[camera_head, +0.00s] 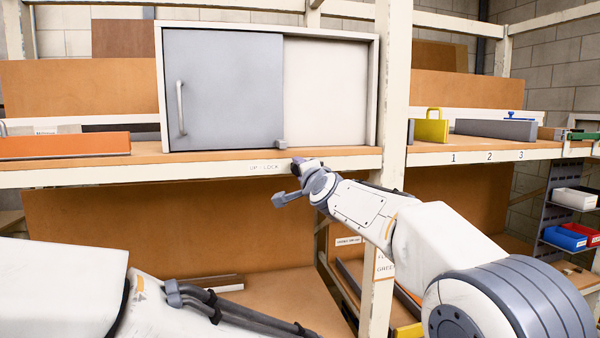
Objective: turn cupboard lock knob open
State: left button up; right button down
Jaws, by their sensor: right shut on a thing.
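The cupboard (370,95) stands on the shelf, with a grey sliding door (222,90) on its left and a pale panel (325,95) on its right. A small grey block (281,144) sits at the door's lower right corner.
A white upright post (393,80) stands right of the cupboard. The door has a vertical handle (181,108). An orange bin (65,145) is on the left shelf; a yellow holder (431,128) and a grey box (497,129) are on the right.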

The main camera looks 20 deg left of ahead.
dwell(0.4)
jog(key=shift+c, duration=1.9)
grip_release()
jog(key=b+v, duration=0.6)
jog(key=v, duration=0.4)
jog(key=shift+s+d, duration=0.15)
